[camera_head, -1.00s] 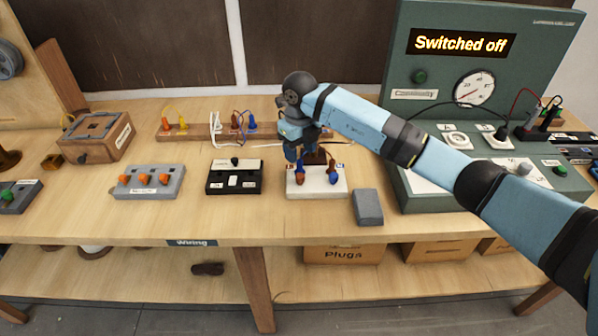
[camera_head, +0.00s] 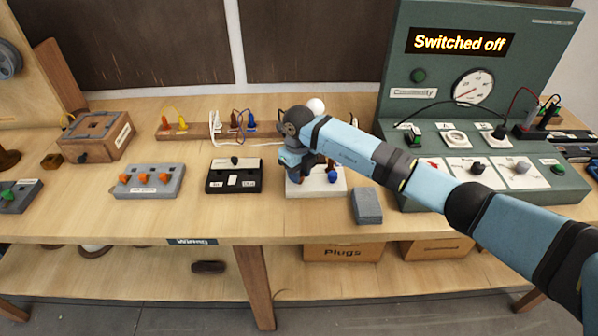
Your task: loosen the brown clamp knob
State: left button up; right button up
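A white base (camera_head: 318,188) stands near the middle of the bench. A blue clamp knob (camera_head: 333,176) shows on its right part. My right gripper (camera_head: 295,174) reaches down over the left part of the base, where the brown clamp knob is. The gripper and wrist cover most or all of that knob, so I cannot tell whether the fingers touch it or how far apart they are. A round white bulb (camera_head: 316,105) shows just behind my wrist. My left gripper is not in view.
A black switch block (camera_head: 222,187) sits left of the base and a grey block (camera_head: 367,206) to its right. Behind is a wooden strip with plugs (camera_head: 184,134). The green test panel (camera_head: 440,125) reads "Switched off". The bench front is clear.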

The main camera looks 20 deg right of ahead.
jog(key=shift+c, duration=0.9)
